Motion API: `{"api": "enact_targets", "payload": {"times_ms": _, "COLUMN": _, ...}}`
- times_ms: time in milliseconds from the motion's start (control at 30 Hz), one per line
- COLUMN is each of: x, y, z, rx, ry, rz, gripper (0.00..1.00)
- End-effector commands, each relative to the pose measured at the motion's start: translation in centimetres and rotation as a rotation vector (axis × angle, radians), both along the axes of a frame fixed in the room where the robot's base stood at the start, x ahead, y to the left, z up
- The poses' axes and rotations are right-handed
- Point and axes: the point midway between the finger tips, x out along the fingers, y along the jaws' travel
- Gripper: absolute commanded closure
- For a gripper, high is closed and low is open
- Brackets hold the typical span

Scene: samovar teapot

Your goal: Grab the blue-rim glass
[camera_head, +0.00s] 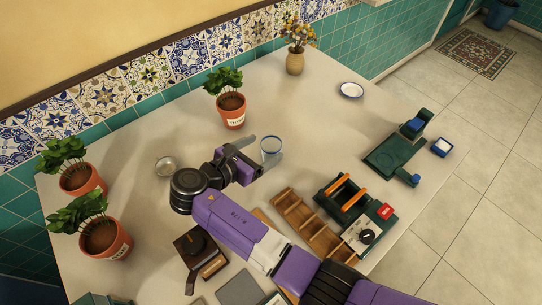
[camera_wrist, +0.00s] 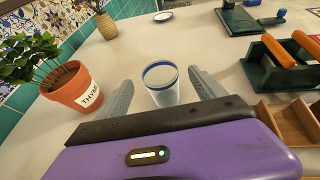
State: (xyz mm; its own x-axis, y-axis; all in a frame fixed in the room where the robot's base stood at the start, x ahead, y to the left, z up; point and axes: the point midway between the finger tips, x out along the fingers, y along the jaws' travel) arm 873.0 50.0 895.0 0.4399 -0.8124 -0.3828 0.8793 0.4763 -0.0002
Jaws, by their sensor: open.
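The blue-rim glass (camera_head: 271,145) is a small clear cup with a blue band at its top, standing upright on the table. In the wrist view the glass (camera_wrist: 161,84) is between the two grey fingers of my gripper (camera_wrist: 160,92). In the head view my gripper (camera_head: 262,149) is low over the table, its fingers on either side of the glass. The fingers are spread apart, with a visible gap to the glass on both sides.
A potted thyme plant (camera_head: 232,110) stands behind and left of the glass. A wooden compartment tray (camera_head: 304,226) and a green holder with orange handles (camera_head: 345,196) are to the right. A white dish (camera_head: 351,90) and a vase (camera_head: 295,62) stand farther back. Another clear glass (camera_head: 166,167) is left.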

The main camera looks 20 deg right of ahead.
Motion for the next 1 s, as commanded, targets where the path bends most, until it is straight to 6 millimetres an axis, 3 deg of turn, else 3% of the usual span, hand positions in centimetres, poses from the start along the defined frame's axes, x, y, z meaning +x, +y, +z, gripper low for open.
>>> {"api": "enact_targets", "payload": {"times_ms": 700, "x": 3.0, "y": -5.4, "z": -2.7, "rx": 0.001, "ry": -0.002, "rz": -0.002, "gripper": 0.21}}
{"api": "enact_targets", "payload": {"times_ms": 1000, "x": 3.4, "y": -6.1, "z": -2.6, "rx": 0.000, "ry": 0.000, "rz": 0.000, "gripper": 0.21}}
